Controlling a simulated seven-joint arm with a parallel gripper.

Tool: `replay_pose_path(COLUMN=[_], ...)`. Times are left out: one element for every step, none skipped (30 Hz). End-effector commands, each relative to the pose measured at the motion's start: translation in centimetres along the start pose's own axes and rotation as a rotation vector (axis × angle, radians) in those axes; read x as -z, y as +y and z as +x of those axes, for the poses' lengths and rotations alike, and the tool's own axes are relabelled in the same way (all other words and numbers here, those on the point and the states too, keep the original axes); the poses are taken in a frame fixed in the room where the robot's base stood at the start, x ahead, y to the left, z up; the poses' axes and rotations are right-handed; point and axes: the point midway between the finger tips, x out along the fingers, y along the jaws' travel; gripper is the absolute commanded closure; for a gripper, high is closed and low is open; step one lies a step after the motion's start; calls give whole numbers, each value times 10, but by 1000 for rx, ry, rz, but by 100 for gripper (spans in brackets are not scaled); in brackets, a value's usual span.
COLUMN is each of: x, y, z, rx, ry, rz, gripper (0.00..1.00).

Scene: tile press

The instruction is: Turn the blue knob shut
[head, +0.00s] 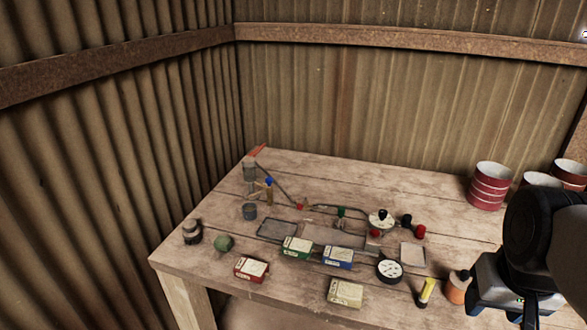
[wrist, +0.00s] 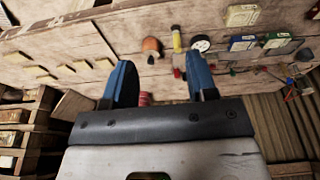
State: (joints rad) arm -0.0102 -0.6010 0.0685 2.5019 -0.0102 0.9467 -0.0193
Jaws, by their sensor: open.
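The blue knob (head: 268,181) sits on top of a small brass-coloured upright fitting (head: 269,194) at the back left of the wooden table. It is small in the head view, and I cannot tell how far it is turned. In the wrist view I cannot make it out clearly. My gripper (head: 501,318) is at the lower right of the head view, far to the right of the knob and towards the front. In the wrist view my gripper (wrist: 160,72) has its two blue fingers spread apart with nothing between them.
A green knob (head: 341,212) and red knob (head: 302,205) stand along the piping right of the blue one. A grey cylinder (head: 250,172) is close beside it. Boxes, a black-rimmed gauge (head: 389,269) and a yellow torch (head: 426,291) lie nearer. Red-banded cans (head: 489,187) stand at right.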

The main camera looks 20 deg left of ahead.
Motion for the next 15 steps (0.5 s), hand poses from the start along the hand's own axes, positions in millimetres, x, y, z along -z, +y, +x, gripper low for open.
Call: replay_pose_path(x=[8,14,21,27,34,43,50,57,66,73,81,90,97,104,113], y=[-2,-4,-6,-8,-10,-13,-15,-18,-21,-24,-27,-30,-33,-37,-41], z=[-1,-3,-4,-5,-6,-8,-8,-10,-10,-12,-12,-13,-14,-14,-15], rx=[2,3,5,6,8,10,12,13,16,17,19,21,23,25,27], ry=[-4,-5,-9,-11,-12,-16,-18,-19,-23,-24,-27,-29,-31,-34,-36], rz=[-19,-34,-54,-70,-88,-112,-131,-150,-176,-196,-215,-240,-259,-280,-305], gripper=[48,48,48,48,48,48,48,48,48,48,48,48,48,48,48])
